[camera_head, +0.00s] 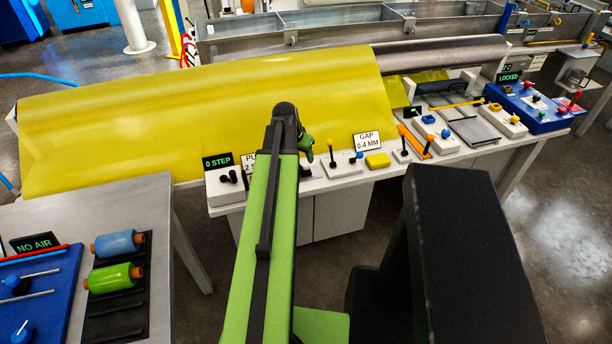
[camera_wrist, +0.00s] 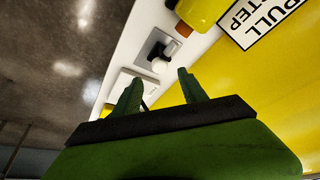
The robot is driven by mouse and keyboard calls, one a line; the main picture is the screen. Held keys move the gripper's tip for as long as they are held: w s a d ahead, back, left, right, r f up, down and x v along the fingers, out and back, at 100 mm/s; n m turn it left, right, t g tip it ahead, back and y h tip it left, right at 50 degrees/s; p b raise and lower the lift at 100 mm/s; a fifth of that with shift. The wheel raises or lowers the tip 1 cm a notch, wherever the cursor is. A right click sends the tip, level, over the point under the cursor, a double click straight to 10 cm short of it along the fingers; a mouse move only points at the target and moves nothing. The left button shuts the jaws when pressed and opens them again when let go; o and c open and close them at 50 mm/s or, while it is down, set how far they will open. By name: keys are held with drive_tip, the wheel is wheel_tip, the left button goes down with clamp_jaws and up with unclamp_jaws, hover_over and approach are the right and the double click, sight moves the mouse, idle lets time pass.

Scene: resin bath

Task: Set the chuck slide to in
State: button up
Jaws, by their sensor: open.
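My gripper (camera_wrist: 160,88) is open and empty in the wrist view, its two green fingers apart. Past the fingertips, a small grey plate with a dark slot and a pale round knob (camera_wrist: 159,66) sits on the white bench top. No label on it can be read, so I cannot tell whether it is the chuck slide. In the head view my gripper (camera_head: 306,145) shows only in part, behind the end of my arm, over the row of bench controls. No control in the head view is clearly marked as the chuck slide either.
A wide yellow sheet (camera_head: 200,105) covers the back of the bench. A "PULL STEP" sign (camera_wrist: 262,16) stands beside it. To the right are a "GAP 0.4 MM" sign (camera_head: 367,140), levers and a blue panel (camera_head: 535,112). A table with spools (camera_head: 117,278) is front left.

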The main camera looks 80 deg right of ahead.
sight(307, 165)
drive_tip(key=b+x, duration=0.6)
drive_tip(key=x, duration=0.2)
drive_tip(key=shift+f, duration=0.1)
drive_tip(key=shift+s, duration=0.1)
clamp_jaws()
drive_tip(key=shift+s+a, duration=0.1)
idle(0.8)
